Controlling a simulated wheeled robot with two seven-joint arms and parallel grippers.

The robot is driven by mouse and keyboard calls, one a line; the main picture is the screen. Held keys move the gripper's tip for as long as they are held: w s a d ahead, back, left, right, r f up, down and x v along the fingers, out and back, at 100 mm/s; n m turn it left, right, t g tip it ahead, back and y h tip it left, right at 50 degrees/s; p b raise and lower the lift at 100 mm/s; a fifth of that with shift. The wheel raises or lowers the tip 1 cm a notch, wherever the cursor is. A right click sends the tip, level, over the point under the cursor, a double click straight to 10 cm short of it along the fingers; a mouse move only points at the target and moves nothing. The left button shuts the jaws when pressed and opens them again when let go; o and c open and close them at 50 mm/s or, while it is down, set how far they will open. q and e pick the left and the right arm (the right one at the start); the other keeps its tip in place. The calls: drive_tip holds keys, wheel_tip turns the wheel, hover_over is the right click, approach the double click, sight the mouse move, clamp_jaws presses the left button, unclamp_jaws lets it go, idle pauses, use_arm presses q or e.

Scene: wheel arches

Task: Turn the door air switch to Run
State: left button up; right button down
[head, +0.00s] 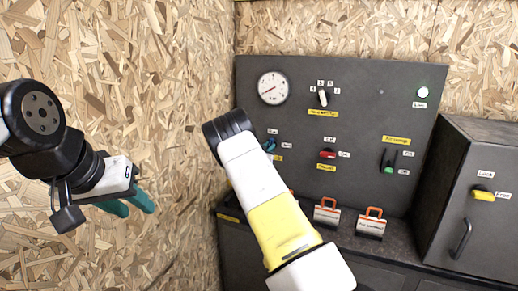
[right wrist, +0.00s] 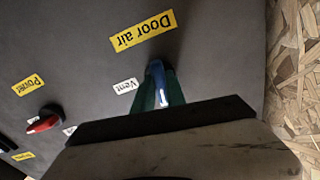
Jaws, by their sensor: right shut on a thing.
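The door air switch has a blue knob (right wrist: 157,74) on the dark panel, between the yellow "Door air" label (right wrist: 142,30) and my gripper's body in the right wrist view. A white "Vent" label (right wrist: 125,86) is beside it. My right gripper (right wrist: 160,88) is shut on the knob, with a green finger on each side. A pale mark shows on the knob's end away from the "Door air" label. The Run label is hidden in this view. In the head view, my right arm covers much of the switch. My left gripper (head: 132,207) is open and empty, away from the panel.
The panel (head: 365,105) also carries a gauge (head: 272,88), a top selector (head: 323,97), a red power switch (head: 327,153) and a green-tipped switch (head: 388,162). Orange-handled items (head: 327,211) stand on the ledge below. A dark cabinet (head: 478,160) is at the right. Chipboard walls surround it.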

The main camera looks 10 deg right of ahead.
drive_tip(key=shift+n, duration=0.8)
drive_tip(key=c, duration=1.4)
unclamp_jaws()
drive_tip(key=shift+o, duration=0.2)
drive_tip(key=v, duration=0.7)
drive_tip(key=shift+s+a, duration=0.25)
drive_tip(key=shift+s, duration=0.1)
